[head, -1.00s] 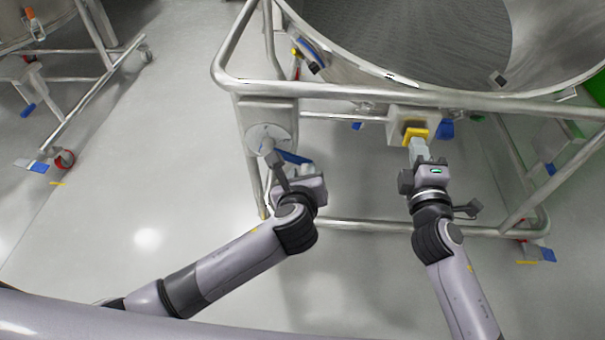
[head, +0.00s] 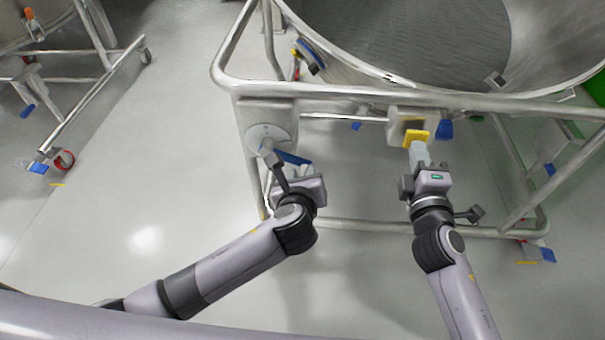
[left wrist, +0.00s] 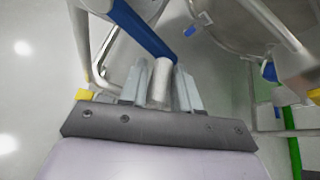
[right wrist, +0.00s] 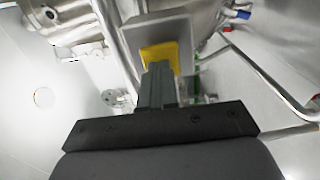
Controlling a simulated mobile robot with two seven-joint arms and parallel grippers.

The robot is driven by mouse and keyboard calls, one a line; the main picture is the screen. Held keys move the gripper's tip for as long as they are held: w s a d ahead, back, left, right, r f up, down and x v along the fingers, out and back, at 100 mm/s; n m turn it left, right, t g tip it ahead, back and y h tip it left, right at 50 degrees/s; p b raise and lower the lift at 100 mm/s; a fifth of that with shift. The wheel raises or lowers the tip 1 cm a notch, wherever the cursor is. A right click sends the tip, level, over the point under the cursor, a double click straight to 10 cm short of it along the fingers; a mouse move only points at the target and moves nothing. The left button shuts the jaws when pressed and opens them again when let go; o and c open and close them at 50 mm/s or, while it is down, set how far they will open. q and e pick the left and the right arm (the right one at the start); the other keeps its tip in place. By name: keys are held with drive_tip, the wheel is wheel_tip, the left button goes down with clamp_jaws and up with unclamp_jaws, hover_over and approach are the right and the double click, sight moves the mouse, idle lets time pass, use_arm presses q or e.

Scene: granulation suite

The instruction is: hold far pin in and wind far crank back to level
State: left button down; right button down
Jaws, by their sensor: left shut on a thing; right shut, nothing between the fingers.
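The far crank has a blue arm (head: 292,158) on a round steel hub plate (head: 266,138) at the left of the frame. The arm slopes down to the right from the hub. My left gripper (head: 299,174) is shut on the crank's pale handle (left wrist: 160,82), with a finger on each side; the blue arm also shows in the left wrist view (left wrist: 144,28). The far pin shows as a yellow block (head: 416,137) on a bracket to the right. My right gripper (head: 421,152) is shut and empty, its fingertips against or just before the yellow block (right wrist: 160,56); contact is unclear.
A large steel bowl (head: 400,40) sits above the crank and pin. A tubular steel frame (head: 340,95) runs around them, with a lower rail (head: 390,226) behind my right gripper. Another wheeled frame (head: 85,105) stands at the left. The floor between is clear.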

use_arm(q)
drive_tip(key=shift+s+d+f, duration=0.1)
drive_tip(key=shift+d, duration=0.1)
use_arm(e)
drive_tip(key=s, duration=0.6)
drive_tip(key=shift+s, duration=0.4)
drive_tip(key=shift+f, duration=0.1)
use_arm(q)
drive_tip(key=c, duration=0.8)
unclamp_jaws()
drive_tip(key=shift+o, duration=0.2)
use_arm(e)
drive_tip(key=shift+d, duration=0.1)
use_arm(q)
drive_tip(key=shift+a, duration=0.1)
drive_tip(key=s, duration=0.9)
drive_tip(key=shift+s, duration=0.4)
drive_tip(key=shift+a, duration=0.1)
